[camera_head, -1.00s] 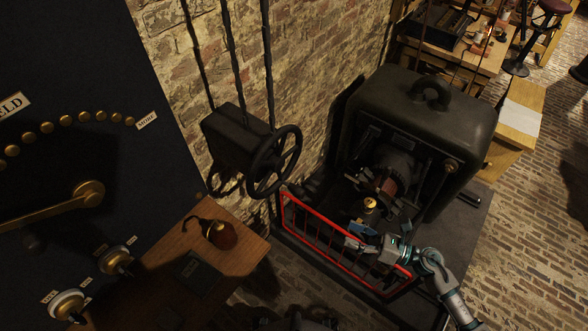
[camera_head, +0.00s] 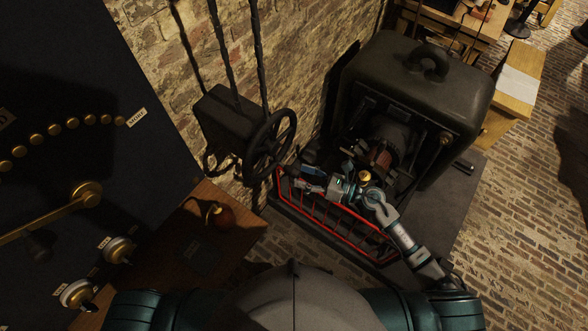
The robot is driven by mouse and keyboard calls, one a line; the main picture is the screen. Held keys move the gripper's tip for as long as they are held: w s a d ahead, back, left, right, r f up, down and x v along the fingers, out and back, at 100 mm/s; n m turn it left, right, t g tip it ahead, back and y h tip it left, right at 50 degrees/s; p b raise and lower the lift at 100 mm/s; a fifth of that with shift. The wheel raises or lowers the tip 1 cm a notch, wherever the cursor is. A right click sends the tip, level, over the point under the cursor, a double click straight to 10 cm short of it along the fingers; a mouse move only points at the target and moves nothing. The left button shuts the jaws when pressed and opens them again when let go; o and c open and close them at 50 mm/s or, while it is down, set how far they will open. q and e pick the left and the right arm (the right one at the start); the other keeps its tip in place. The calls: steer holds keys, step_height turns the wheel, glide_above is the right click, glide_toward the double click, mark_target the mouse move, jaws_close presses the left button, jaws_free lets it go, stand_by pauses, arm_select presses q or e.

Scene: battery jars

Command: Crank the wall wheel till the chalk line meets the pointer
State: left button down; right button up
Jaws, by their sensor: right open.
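The wall wheel (camera_head: 270,145) is a dark spoked handwheel on the side of a dark box (camera_head: 226,115) fixed to the brick wall. I cannot make out the chalk line or the pointer in this view. My right gripper (camera_head: 303,165) is open and empty, just right of the wheel's lower rim and above the red guard rail. I cannot tell whether its fingers touch the rim; they seem apart from it. My left gripper is not in view.
A red guard rail (camera_head: 335,224) stands in front of a large dark machine (camera_head: 425,85), under my right forearm. A dark panel (camera_head: 60,60) with brass knobs fills the left.

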mark_target(294, 173)
steer(key=shift+x, duration=1.75)
jaws_close()
